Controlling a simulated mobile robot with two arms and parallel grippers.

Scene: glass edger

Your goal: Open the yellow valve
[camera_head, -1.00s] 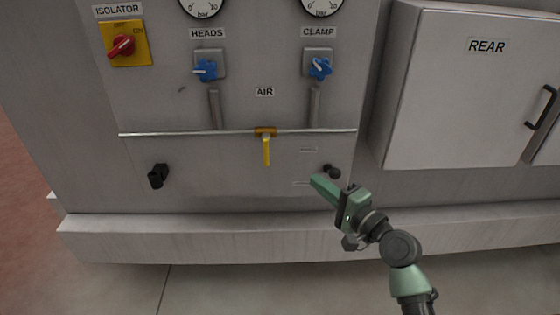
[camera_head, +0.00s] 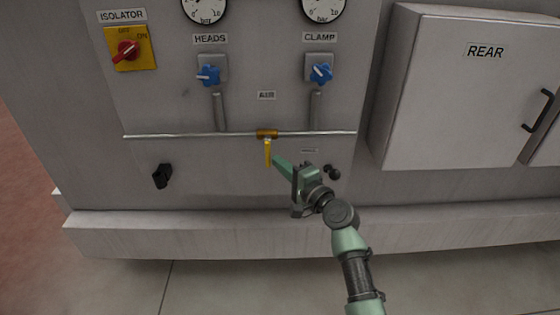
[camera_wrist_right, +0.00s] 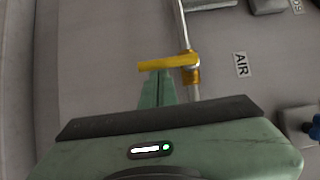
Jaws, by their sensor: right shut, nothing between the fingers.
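The yellow valve (camera_head: 267,134) sits on the horizontal metal pipe below the AIR label. Its yellow handle (camera_head: 267,153) hangs straight down, across the pipe. My right gripper (camera_head: 276,159) is shut and empty, its green fingertips just to the right of the handle's lower part. In the right wrist view the fingertips (camera_wrist_right: 158,73) are right by the handle (camera_wrist_right: 160,64); whether they touch it I cannot tell. My left gripper is not in view.
The metal pipe (camera_head: 190,135) runs across the grey panel. Black knobs (camera_head: 162,176) stand out at lower left and beside my right wrist (camera_head: 332,172). Blue knobs (camera_head: 208,75) (camera_head: 321,73), gauges and a red isolator switch (camera_head: 127,51) are above. A ledge (camera_head: 150,235) runs below.

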